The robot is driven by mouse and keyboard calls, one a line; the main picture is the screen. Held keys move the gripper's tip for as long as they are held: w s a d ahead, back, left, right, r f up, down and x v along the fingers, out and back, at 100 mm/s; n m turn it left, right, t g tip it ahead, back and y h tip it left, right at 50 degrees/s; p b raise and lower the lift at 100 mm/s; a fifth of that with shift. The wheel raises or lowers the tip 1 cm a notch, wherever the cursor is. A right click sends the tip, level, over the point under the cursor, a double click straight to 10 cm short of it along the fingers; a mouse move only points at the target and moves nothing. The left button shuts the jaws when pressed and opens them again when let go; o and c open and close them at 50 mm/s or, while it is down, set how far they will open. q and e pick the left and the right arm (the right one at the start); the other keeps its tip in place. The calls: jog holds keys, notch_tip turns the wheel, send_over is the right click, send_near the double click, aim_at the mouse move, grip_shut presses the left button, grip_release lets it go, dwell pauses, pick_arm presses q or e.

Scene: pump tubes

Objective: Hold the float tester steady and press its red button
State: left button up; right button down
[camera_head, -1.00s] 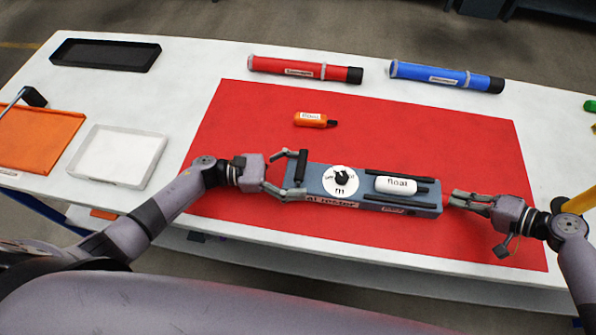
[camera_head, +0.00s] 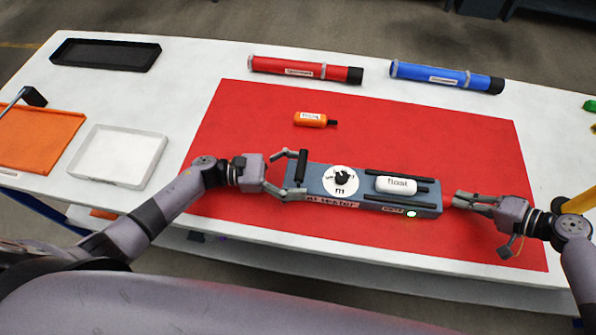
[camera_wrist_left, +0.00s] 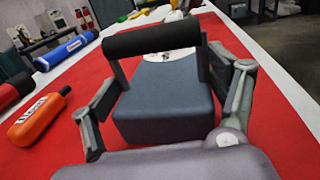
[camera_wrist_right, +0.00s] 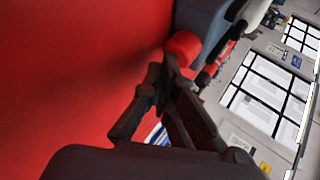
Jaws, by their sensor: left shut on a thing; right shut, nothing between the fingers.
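The float tester (camera_head: 312,186) is a blue-grey box with a black handle, a white dial (camera_head: 341,180) and a white float (camera_head: 396,185) on top. My right gripper (camera_head: 457,197) is shut and empty just off the right end. In the right wrist view, the red button (camera_wrist_right: 183,46) is right at its fingertips (camera_wrist_right: 168,66); I cannot tell whether they touch.
An orange float (camera_head: 310,119) lies on the red mat (camera_head: 240,130) behind the tester. A red tube (camera_head: 290,68) and a blue tube (camera_head: 440,76) lie at the back. A black tray (camera_head: 105,55), a white tray (camera_head: 118,156) and an orange tray (camera_head: 42,135) are at the left.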

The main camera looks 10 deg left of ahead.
jog(key=shift+d, duration=0.1)
jog(key=shift+w+d, duration=0.1)
jog(key=shift+d, duration=2.85)
pick_arm(q)
jog(key=o, duration=1.7)
jog(key=shift+a, duration=0.15)
